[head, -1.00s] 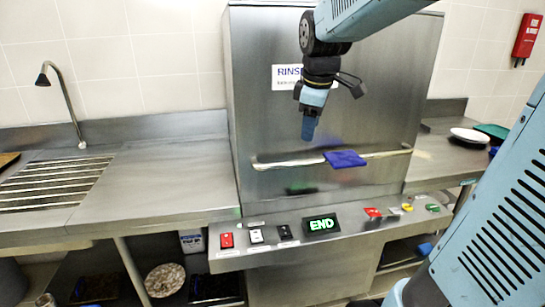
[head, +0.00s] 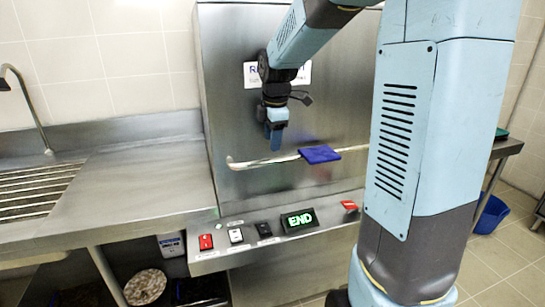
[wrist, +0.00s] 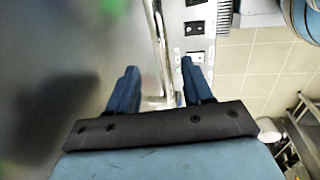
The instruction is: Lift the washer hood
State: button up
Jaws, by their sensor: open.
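The washer hood (head: 225,110) is a large steel box with its front facing me, standing down over the counter. Its handle (head: 250,163) is a pale horizontal bar across the lower front. A blue cloth (head: 320,154) hangs over the bar. My gripper (head: 275,143) is open, pointing down in front of the hood, with its fingertips close to the bar, left of the cloth. In the wrist view, the handle (wrist: 155,40) runs between the two fingers of my gripper (wrist: 161,85). I cannot tell whether the fingertips reach around it.
Below the hood, a panel carries a red switch (head: 206,242), a white switch (head: 236,236), a black switch (head: 264,230) and a lit END display (head: 299,220). A steel counter (head: 140,190) with a drain grate lies left. My arm hides the right side.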

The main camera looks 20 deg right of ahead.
aim_at(271, 159)
jog(key=f, duration=0.2)
jog(key=w+f, duration=0.1)
jog(key=f, duration=0.4)
jog(key=shift+w+f, duration=0.1)
jog(key=shift+w, duration=0.05)
jog(key=shift+c, duration=0.3)
grip_shut()
